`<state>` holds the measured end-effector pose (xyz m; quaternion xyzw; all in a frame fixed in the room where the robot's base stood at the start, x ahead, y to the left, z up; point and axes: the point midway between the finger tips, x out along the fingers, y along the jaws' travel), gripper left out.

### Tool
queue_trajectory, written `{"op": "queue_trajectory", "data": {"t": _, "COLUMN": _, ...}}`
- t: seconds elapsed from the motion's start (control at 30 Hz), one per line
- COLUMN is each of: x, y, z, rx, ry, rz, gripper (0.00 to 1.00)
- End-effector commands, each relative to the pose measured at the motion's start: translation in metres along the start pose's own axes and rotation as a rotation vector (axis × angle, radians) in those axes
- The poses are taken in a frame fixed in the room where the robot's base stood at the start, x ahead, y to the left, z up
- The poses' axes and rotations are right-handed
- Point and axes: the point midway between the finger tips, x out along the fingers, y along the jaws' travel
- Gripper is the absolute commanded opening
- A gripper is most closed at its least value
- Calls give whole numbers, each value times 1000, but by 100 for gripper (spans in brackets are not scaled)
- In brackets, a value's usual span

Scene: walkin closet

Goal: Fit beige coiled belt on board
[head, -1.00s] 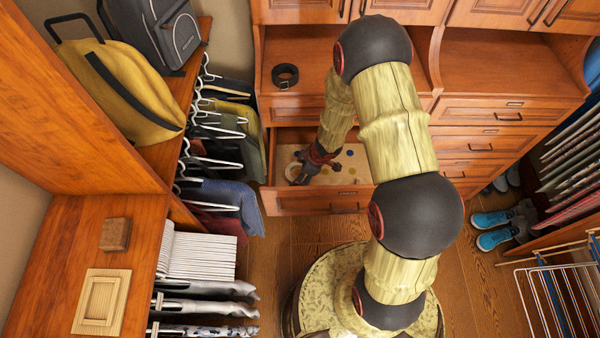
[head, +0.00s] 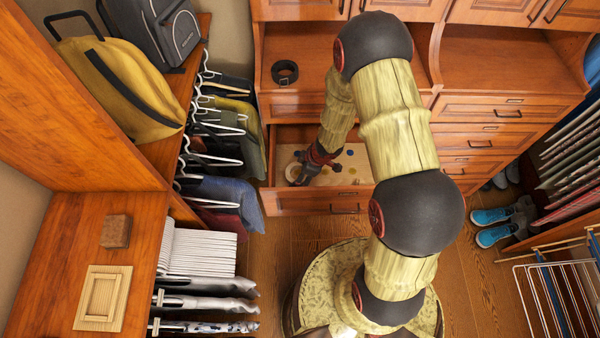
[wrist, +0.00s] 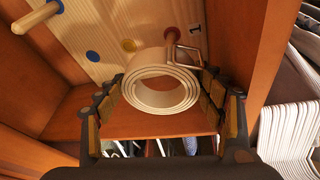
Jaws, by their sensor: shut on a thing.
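My gripper (wrist: 162,92) is shut on the beige coiled belt (wrist: 160,106), one finger on each side of the coil. The belt's metal buckle (wrist: 174,50) shows at its upper right in the wrist view. The belt overlaps the board in this view, so contact cannot be told. In the head view my gripper (head: 305,168) is over the left part of the board (head: 352,172).
The board is in an open drawer (head: 315,202), whose walls are close around my gripper. A dark coiled belt (head: 285,72) lies on the counter above. Hanging clothes (head: 230,190) are left of the drawer. A wooden frame (head: 102,298) and a brown block (head: 116,231) lie at the lower left.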

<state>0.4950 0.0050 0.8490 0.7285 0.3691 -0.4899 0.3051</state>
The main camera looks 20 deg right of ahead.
Motion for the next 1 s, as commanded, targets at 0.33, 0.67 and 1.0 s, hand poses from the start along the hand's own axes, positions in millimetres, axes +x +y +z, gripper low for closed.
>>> {"op": "queue_trajectory", "data": {"t": 0.33, "x": 0, "y": -2, "z": 0, "rx": 0, "ry": 0, "rz": 1, "gripper": 10}}
{"op": "queue_trajectory", "data": {"t": 0.67, "x": -1, "y": -11, "z": 3, "rx": 0, "ry": 0, "rz": 0, "gripper": 10}}
{"op": "queue_trajectory", "data": {"t": 1.0, "x": -2, "y": -15, "z": 4, "rx": 0, "ry": 0, "rz": 0, "gripper": 10}}
